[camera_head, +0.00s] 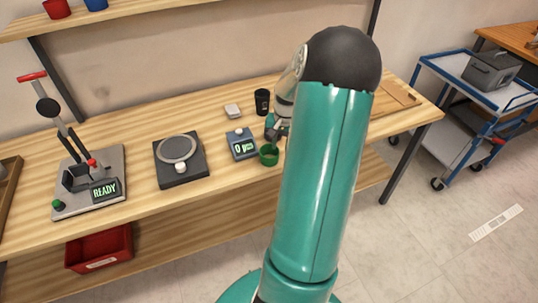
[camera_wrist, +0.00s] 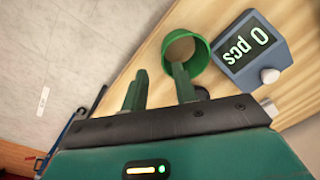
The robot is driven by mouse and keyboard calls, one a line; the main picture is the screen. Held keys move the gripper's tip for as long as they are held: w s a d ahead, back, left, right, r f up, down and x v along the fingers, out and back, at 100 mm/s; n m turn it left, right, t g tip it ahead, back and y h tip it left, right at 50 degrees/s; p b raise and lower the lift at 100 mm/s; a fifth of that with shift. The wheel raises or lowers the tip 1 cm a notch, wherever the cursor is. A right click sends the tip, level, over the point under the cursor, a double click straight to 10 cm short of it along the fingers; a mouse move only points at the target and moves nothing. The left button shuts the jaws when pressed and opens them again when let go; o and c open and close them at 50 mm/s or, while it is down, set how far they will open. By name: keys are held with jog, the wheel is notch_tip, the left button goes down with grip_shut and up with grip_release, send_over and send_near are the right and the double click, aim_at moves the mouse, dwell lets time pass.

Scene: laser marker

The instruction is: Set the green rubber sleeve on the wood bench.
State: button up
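The green rubber sleeve (camera_head: 268,157) is a short round open piece near the front edge of the wood bench (camera_head: 225,180). It looks upright on the bench, just right of a small counter. In the head view my arm hides most of the gripper.
The counter (camera_head: 241,144) reads 0 pcs. A black cup (camera_head: 262,101) and a pale block (camera_head: 232,111) stand behind it. A round plate device (camera_head: 180,160) and a READY press (camera_head: 88,180) are further left. A blue cart (camera_head: 470,100) stands right.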

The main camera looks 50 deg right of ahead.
aim_at(278, 159)
jog(key=shift+w+f, duration=0.15)
jog(key=shift+f, duration=0.85)
jog(key=shift+w+f, duration=0.2)
jog(key=shift+f, duration=0.85)
jog(key=shift+w+f, duration=0.15)
jog(key=shift+f, duration=0.85)
grip_shut()
